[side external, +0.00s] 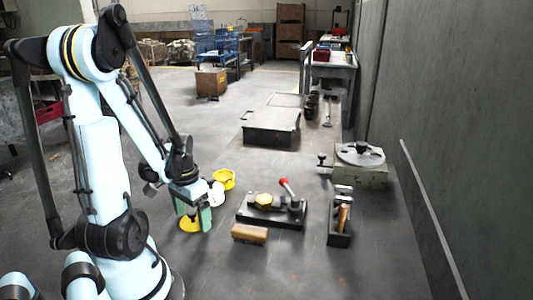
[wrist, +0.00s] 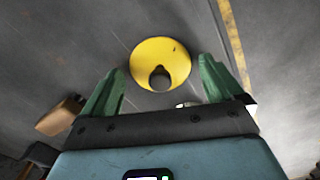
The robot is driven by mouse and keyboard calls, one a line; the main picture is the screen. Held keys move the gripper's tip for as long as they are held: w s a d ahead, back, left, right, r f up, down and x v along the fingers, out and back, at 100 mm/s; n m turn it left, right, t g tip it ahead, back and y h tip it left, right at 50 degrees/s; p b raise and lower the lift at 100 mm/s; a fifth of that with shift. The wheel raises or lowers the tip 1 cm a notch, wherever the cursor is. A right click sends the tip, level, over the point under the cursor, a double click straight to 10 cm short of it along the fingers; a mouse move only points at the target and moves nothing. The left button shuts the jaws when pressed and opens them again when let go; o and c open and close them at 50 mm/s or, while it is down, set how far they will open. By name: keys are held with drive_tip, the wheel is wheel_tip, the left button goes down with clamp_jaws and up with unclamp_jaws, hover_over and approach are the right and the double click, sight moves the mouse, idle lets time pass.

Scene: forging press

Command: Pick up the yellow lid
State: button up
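The yellow lid (side external: 188,224) lies on the grey floor below my gripper (side external: 196,216), which partly covers it in the side view. In the wrist view the yellow lid (wrist: 152,50) is a round disc with a dark knob at its lower middle. It appears between and just beyond the tips of my green gripper fingers (wrist: 161,68). The fingers are spread wide and nothing is between them. The lid looks clear of both fingers, but the exact height of my gripper above it is hard to tell.
A yellow pot (side external: 223,178) and a white round object (side external: 216,195) stand just behind the lid. A brown block (side external: 249,234) and a dark fixture with a red-knobbed lever (side external: 272,213) are to the right. A tool tray (side external: 340,236) lies farther right. The floor in front is clear.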

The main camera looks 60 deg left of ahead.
drive_tip(key=c, duration=1)
drive_tip(key=shift+o, duration=0.2)
